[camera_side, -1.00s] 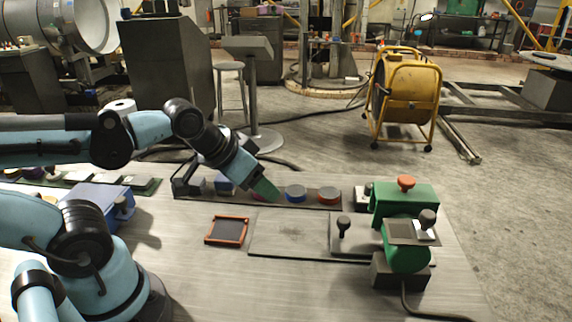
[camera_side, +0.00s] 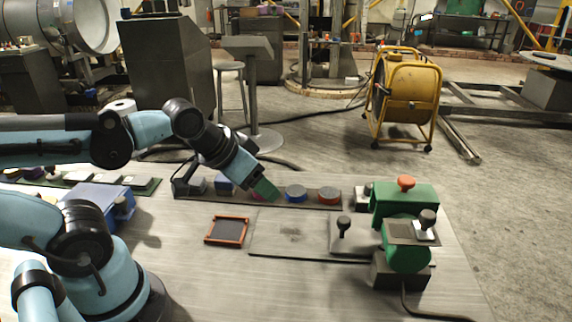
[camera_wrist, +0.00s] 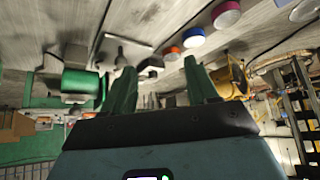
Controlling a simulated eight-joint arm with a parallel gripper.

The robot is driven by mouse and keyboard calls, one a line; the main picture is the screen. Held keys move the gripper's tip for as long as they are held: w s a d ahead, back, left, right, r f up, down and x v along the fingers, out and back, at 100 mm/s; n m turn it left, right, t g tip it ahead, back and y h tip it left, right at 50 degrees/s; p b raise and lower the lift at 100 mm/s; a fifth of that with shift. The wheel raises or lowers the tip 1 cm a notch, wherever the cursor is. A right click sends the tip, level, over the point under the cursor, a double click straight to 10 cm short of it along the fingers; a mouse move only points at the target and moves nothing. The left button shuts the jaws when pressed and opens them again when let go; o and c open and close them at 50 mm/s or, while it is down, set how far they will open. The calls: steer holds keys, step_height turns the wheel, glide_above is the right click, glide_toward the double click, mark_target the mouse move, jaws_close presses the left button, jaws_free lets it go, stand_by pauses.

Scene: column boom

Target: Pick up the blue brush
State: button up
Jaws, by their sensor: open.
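I cannot make out a clear brush shape. The blue thing that shows best is a round blue-sided piece (camera_side: 296,193), one of a row on a dark strip (camera_side: 225,197) at the back of the table. It also shows in the wrist view (camera_wrist: 193,37), between an orange and a pink round piece. My gripper (camera_side: 265,189) is tilted down over the strip, just left of the blue piece, with its green fingers partly covering a pink piece. In the wrist view my gripper (camera_wrist: 158,66) has its fingers apart, with nothing seen held between them.
A red-orange round piece (camera_side: 329,194) stands right of the blue one. A blue block (camera_side: 225,183) is left of my gripper. In front lie an orange-framed pad (camera_side: 226,231) and a flat grey plate (camera_side: 278,240). A green machine (camera_side: 405,205) stands at the right.

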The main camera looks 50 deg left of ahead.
steer(key=shift+o, duration=1.3)
steer(key=m+g, duration=0.7)
steer(key=m, duration=0.2)
glide_above(224, 177)
steer(key=shift+s+a+f, duration=0.1)
steer(key=shift+a+f, duration=0.1)
steer(key=shift+f, duration=0.85)
steer(key=shift+d+f, duration=0.15)
steer(key=shift+f, duration=2.6)
steer(key=shift+d+f, duration=0.1)
steer(key=shift+f, duration=2.6)
